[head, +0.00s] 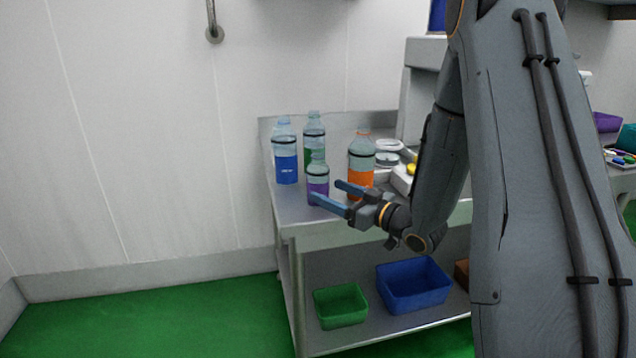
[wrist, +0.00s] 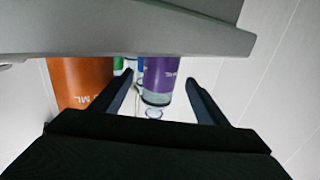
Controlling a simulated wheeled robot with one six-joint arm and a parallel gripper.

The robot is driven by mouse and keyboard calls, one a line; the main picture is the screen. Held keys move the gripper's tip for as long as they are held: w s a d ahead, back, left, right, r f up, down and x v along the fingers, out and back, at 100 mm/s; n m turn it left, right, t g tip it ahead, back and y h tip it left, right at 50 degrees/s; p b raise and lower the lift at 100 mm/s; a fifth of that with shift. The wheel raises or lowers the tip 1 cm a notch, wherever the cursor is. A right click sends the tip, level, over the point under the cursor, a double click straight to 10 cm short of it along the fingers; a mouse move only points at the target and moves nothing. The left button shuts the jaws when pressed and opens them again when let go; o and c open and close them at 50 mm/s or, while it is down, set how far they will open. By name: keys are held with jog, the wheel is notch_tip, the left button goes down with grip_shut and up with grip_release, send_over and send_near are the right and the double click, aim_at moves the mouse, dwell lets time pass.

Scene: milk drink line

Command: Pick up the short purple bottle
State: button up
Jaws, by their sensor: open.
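The short purple bottle (head: 318,187) stands upright near the front of the metal table, with a clear neck above its purple label. My gripper (head: 326,193) is open and empty at the table's front edge, its two blue-grey fingers pointing at the bottle. In the wrist view, which is upside down, the purple bottle (wrist: 162,76) shows between the two fingertips (wrist: 161,79). I cannot tell whether a finger touches it. In the head view the fingers cover part of its lower right side.
An orange bottle (head: 361,160) stands close right of the purple one; it also shows in the wrist view (wrist: 80,80). A blue bottle (head: 286,165) and a green bottle (head: 313,130) stand behind. Green (head: 341,318) and blue (head: 414,300) bins sit on the lower shelf.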

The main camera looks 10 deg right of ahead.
jog(key=x, duration=0.5)
jog(key=shift+w+a, duration=0.25)
jog(key=c, duration=1.1)
notch_tip(320, 180, up, 18)
jog(key=shift+f, duration=0.15)
notch_tip(320, 180, up, 14)
jog(key=p, duration=1.2)
send_over(317, 185)
jog(key=w, duration=0.3)
jog(key=shift+d+f, duration=0.35)
jog(key=shift+d, duration=0.05)
jog(key=shift+w, duration=0.1)
